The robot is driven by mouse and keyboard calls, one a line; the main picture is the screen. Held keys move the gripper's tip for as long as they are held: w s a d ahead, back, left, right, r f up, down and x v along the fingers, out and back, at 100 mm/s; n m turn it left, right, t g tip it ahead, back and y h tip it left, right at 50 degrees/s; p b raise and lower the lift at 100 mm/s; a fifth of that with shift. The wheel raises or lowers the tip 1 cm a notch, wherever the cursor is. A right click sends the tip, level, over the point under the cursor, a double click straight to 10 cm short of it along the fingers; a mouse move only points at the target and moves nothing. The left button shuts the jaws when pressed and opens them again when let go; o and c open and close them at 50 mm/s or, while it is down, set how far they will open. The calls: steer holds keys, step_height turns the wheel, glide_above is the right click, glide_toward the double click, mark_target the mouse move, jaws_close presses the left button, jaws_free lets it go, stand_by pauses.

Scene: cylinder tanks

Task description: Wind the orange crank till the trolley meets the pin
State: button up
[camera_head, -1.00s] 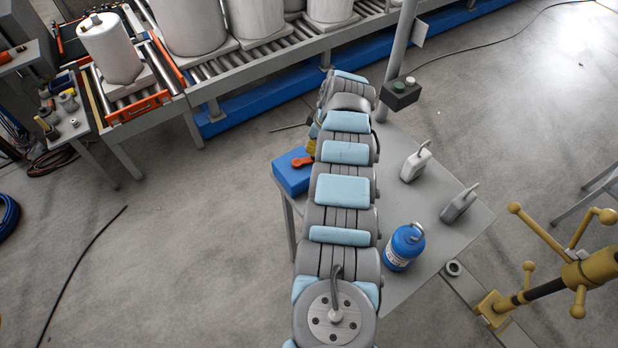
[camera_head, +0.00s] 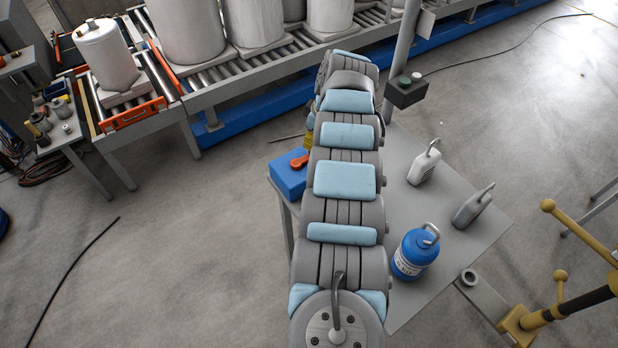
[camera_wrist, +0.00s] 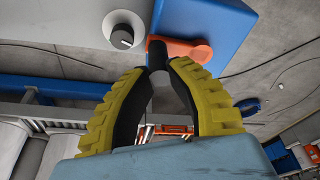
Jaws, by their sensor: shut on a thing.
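The orange crank (camera_head: 299,161) sits on a blue box (camera_head: 285,180) at the table's left corner, partly behind my arm. In the wrist view the crank's orange arm (camera_wrist: 190,50) lies flat on the blue box (camera_wrist: 215,15). My gripper (camera_wrist: 159,64) has two yellow ribbed fingers, closed at the tips on the crank's dark handle (camera_wrist: 157,50). In the head view my arm mostly hides the gripper. An orange-ended carriage (camera_head: 133,114), possibly the trolley, carries a white tank (camera_head: 106,55) on rollers at the upper left. I cannot make out the pin.
A post with a dark button box (camera_head: 405,92) rises behind. A roller conveyor (camera_head: 240,62) with tanks runs across the back. Floor at left is mostly clear.

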steer(key=o, duration=0.6)
steer(key=shift+r, duration=0.1)
steer(key=shift+r, duration=0.1)
steer(key=p+v, duration=0.2)
steer(key=p, duration=0.2)
steer(key=shift+d+r+p, duration=0.1)
steer(key=shift+r+p, duration=0.05)
steer(key=shift+p, duration=0.15)
steer(key=shift+p+v, duration=1.05)
steer(key=shift+v, duration=0.15)
